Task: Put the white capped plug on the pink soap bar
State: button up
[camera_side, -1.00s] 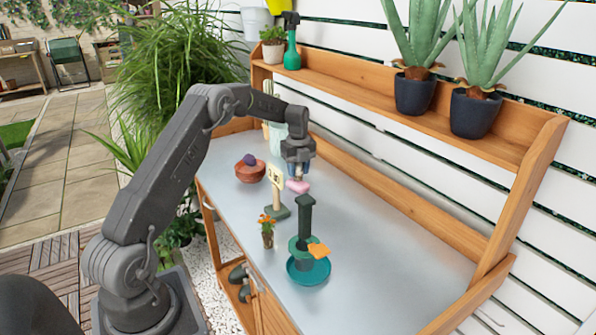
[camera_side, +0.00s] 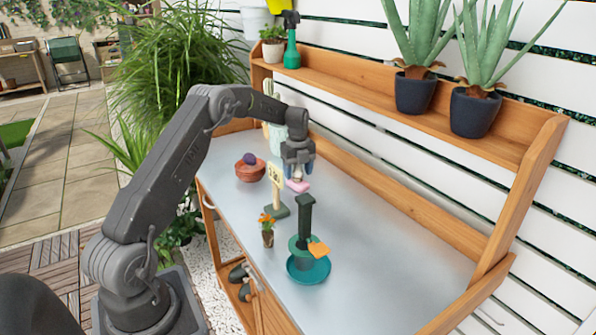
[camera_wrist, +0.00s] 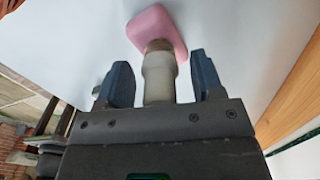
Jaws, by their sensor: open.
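The pink soap bar (camera_wrist: 155,28) lies on the grey tabletop. It also shows below my gripper in the side view (camera_side: 298,187). The white capped plug (camera_wrist: 158,80) has a pale body and a brownish end against the soap bar in the wrist view. It appears to stand on the bar, near one edge. My gripper (camera_wrist: 160,62) is open, with one blue finger on each side of the plug and a visible gap on both sides. In the side view my gripper (camera_side: 298,174) is just above the bar and mostly hides the plug.
A terracotta bowl (camera_side: 250,174) with a purple ball and a sign on a green base (camera_side: 276,192) stand to the left. A small flower pot (camera_side: 267,238) and a green stand over a teal dish (camera_side: 309,270) are nearer. The tabletop's right part is clear.

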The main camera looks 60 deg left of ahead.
notch_tip(320, 180, up, 12)
jog(key=s+d+r+n+t, duration=0.1)
jog(key=s+d+r+n, duration=0.45)
jog(key=d, duration=0.45)
jog(key=s+d+r+n+t, duration=0.2)
jog(key=s+d+r+n, duration=0.25)
jog(key=d+r, duration=0.35)
jog(key=s+d+f+n+t, duration=0.1)
jog(key=s+d+f+n, duration=0.2)
jog(key=s, duration=0.7)
jog(key=s+d+f+n+t, duration=0.1)
jog(key=s+d+f+n, duration=0.2)
jog(key=s+d+n, duration=0.3)
jog(key=s+d, duration=0.4)
jog(key=shift+d+n+t, duration=0.3)
jog(key=shift+d+n, duration=0.05)
jog(key=shift+n, duration=0.05)
